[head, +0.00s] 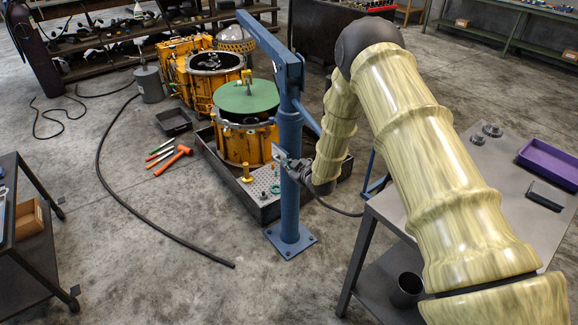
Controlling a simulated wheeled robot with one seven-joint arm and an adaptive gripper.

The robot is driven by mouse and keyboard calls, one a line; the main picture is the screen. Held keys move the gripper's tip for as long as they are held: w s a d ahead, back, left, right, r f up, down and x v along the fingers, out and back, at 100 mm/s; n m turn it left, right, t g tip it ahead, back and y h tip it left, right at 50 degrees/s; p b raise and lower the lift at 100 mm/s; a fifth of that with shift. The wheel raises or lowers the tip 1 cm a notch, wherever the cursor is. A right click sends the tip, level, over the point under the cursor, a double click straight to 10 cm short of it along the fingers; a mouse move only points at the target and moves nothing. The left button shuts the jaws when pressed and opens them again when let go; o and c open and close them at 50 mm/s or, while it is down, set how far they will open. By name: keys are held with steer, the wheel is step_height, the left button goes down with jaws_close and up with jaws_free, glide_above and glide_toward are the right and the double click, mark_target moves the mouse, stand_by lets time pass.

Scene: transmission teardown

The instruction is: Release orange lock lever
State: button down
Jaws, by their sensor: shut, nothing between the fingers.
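My gripper (281,156) is at the end of my arm, beside the blue post (289,185) of a small crane. It looks shut and empty, and the post hides part of it. I cannot clearly make out an orange lock lever; any small lever at the post by my gripper is too small or hidden to tell. Behind the gripper stands a yellow-orange transmission housing (247,143) with a green round plate (245,97) on top.
A dark drip tray (267,211) lies under the housing. An orange mallet (173,161) and several tools lie on the floor at left. A grey workbench (488,190) with a purple bin (549,164) is at right. A black hose (128,197) crosses the open floor.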

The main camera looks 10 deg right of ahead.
steer(key=s+d+r, duration=0.1)
steer(key=s+r, duration=0.5)
steer(key=s, duration=0.4)
steer(key=s+d+f+m+g+h+p, duration=0.1)
steer(key=s+f+m+g, duration=0.2)
steer(key=s+f, duration=0.65)
steer(key=s+f+m+g+h+p, duration=0.1)
steer(key=s+f+m+g+h, duration=0.15)
steer(key=s+f, duration=0.75)
steer(key=s+d+m+g, duration=0.1)
steer(key=s+m+g, duration=0.3)
steer(key=s, duration=2.8)
steer(key=g, duration=0.3)
steer(key=shift+s+d+f+h+p, duration=0.2)
steer(key=shift+s+h+p, duration=0.05)
steer(key=shift+h+p, duration=0.15)
